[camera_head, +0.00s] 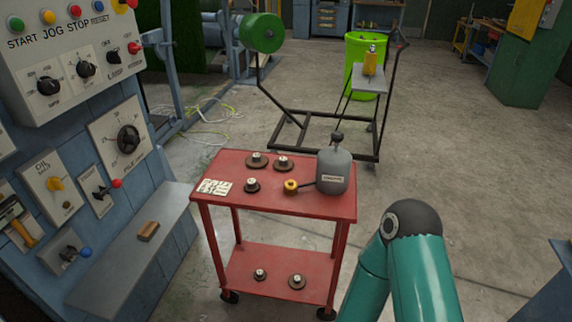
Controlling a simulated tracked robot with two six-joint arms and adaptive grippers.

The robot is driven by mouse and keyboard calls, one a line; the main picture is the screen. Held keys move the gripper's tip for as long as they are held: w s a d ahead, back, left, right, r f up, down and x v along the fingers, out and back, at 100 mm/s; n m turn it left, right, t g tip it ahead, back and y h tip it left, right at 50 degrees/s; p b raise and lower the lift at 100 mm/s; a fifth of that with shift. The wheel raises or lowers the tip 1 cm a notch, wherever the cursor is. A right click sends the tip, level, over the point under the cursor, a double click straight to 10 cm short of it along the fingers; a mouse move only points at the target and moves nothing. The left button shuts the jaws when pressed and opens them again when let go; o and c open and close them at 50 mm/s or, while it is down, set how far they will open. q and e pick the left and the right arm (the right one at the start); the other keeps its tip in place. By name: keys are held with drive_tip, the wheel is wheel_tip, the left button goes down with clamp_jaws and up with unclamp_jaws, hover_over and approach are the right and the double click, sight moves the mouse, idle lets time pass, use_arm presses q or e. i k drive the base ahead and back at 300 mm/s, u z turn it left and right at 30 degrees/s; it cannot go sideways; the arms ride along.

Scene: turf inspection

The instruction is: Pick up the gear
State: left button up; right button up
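Several dark round gears with pale hubs are in the head view. On the red cart's top lie a gear at the back left (257,160), another beside it (283,164) and one nearer the front (252,185). Two more lie on the lower shelf, a left one (260,275) and a right one (297,281). I cannot tell which one the task means. A teal arm link of mine stands at the lower right, right of the cart. Neither gripper shows.
A control panel (126,138) and grey ledge (128,257) stand left. A black frame trolley (309,148) is behind.

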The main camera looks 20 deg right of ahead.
sight(284, 163)
drive_tip(key=u, duration=0.1)
drive_tip(key=i, duration=1)
drive_tip(key=z, duration=0.1)
